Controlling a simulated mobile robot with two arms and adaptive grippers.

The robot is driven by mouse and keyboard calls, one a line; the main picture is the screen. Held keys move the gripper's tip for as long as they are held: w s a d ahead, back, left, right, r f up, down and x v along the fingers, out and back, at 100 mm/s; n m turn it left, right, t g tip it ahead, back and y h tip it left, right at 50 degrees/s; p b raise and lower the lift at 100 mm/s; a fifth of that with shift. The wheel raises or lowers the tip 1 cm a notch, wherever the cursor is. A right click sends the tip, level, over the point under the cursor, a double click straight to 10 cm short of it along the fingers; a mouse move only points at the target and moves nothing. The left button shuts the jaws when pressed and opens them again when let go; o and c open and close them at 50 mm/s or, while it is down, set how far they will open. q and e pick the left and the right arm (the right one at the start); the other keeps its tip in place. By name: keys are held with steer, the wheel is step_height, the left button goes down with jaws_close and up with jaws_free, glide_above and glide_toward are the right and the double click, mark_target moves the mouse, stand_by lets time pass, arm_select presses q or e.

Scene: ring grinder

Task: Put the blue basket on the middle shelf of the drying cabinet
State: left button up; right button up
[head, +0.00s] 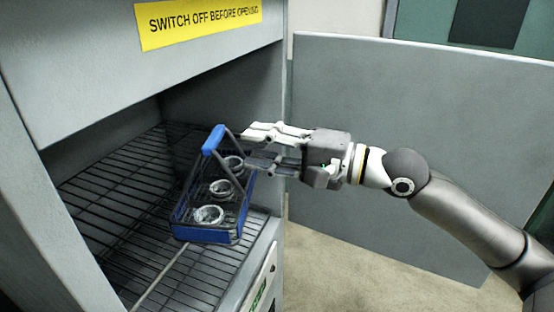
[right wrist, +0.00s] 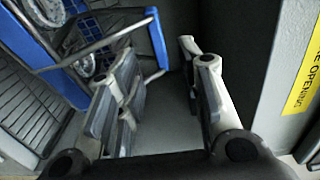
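The blue basket (head: 207,235) stands on a wire shelf (head: 110,190) inside the open drying cabinet (head: 110,75), close to the shelf's front right. It has a dark wire frame and a blue-gripped handle (head: 213,139) standing up, and holds three metal rings (head: 220,187). My right gripper (head: 247,149) is open, just right of the basket's handle, with nothing between its fingers. In the right wrist view the basket (right wrist: 98,45) lies left of the spread fingers (right wrist: 158,52). I cannot tell whether a finger touches it. My left gripper is not in view.
A grey panel (head: 420,130) stands behind my right arm. The cabinet's side wall (head: 225,95) is close to my right gripper. A yellow warning label (head: 200,20) is on the cabinet above the opening. The shelf left of the basket is empty.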

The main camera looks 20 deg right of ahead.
steer(key=b+v, duration=0.1)
steer(key=v, duration=0.1)
steer(key=shift+s+d, duration=0.25)
